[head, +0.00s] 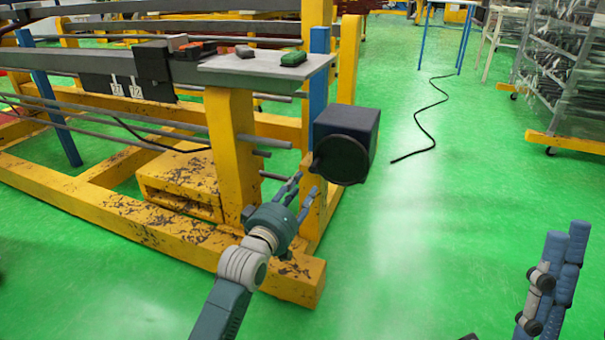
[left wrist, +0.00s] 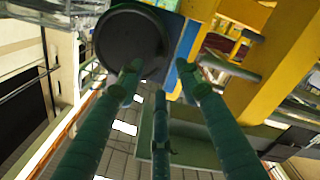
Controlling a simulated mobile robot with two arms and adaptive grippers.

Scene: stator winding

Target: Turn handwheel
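The handwheel (head: 342,160) is a dark round disc on the front of a dark blue box (head: 352,122) at the corner post of the yellow frame. A small knob (head: 314,164) shows at its left edge. My left gripper (head: 301,186) is just below and left of the wheel, fingers spread and pointing up toward it. In the left wrist view the handwheel (left wrist: 132,45) is beyond the fingertips at upper left, and nothing is between the spread fingers. I cannot tell whether a fingertip touches the rim. My right gripper (head: 562,245) shows at the lower right, away from the wheel.
The yellow frame (head: 150,235) with worn beams and grey rods fills the left side. A grey shelf (head: 262,68) holds a green device (head: 293,58). A black cable (head: 430,119) lies on the green floor. A rack (head: 570,70) stands at right.

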